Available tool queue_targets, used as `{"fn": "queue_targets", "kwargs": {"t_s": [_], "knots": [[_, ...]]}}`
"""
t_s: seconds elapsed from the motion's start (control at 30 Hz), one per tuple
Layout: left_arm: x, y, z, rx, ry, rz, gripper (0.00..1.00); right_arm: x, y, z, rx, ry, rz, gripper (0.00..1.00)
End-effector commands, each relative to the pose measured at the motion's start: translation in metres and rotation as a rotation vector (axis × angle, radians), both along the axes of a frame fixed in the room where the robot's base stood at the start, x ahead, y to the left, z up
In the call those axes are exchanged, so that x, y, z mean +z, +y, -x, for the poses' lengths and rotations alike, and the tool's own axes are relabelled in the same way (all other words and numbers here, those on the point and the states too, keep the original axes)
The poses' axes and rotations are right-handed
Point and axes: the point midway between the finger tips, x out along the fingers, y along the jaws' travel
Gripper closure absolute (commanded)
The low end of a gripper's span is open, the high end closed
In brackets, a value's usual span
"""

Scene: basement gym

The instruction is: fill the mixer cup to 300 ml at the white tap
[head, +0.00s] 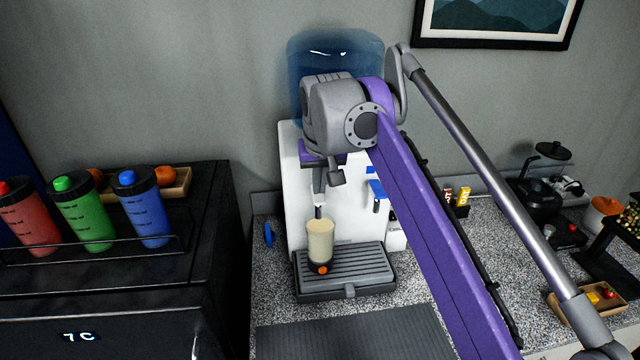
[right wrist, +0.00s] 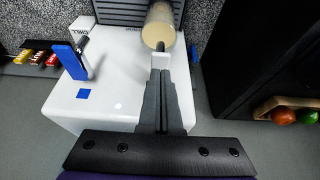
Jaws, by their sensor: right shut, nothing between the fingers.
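The mixer cup (head: 320,242), beige with a dark base and an orange button, stands upright on the drip tray (head: 365,262) of the white water dispenser (head: 297,190), below the white tap (head: 318,211). I cannot read a water level or see a stream. The cup also shows in the right wrist view (right wrist: 160,26). My right gripper (head: 319,188) is shut and empty, its fingers pointing down close to the white tap; its fingertips also show in the right wrist view (right wrist: 161,62). Whether they touch the tap is unclear. My left gripper is out of view.
The blue tap (head: 377,190) is to the right of the white one. A dark cabinet (head: 120,270) at left holds red, green and blue bottles (head: 142,205). Snack bars (head: 462,197) and a black appliance (head: 540,190) stand on the speckled counter. A grey mat (head: 345,335) lies clear in front.

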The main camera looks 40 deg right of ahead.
Motion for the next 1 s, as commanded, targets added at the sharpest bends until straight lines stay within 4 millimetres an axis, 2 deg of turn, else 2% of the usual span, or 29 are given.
{"fn": "queue_targets", "kwargs": {"t_s": [0.03,0.17,0.5,0.7,1.0], "knots": [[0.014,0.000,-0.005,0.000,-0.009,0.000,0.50,0.014,0.000,-0.003,0.001,-0.005,0.001,1.00],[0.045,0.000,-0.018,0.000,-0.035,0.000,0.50,0.044,-0.001,-0.010,0.003,-0.010,0.000,1.00],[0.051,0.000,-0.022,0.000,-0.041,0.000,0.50,0.107,0.009,0.011,0.003,-0.004,0.000,1.00],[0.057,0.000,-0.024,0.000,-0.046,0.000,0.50,0.127,0.012,0.016,0.003,-0.002,0.000,1.00],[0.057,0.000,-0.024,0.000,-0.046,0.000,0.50,0.129,0.013,0.017,0.003,-0.001,0.000,1.00]]}}
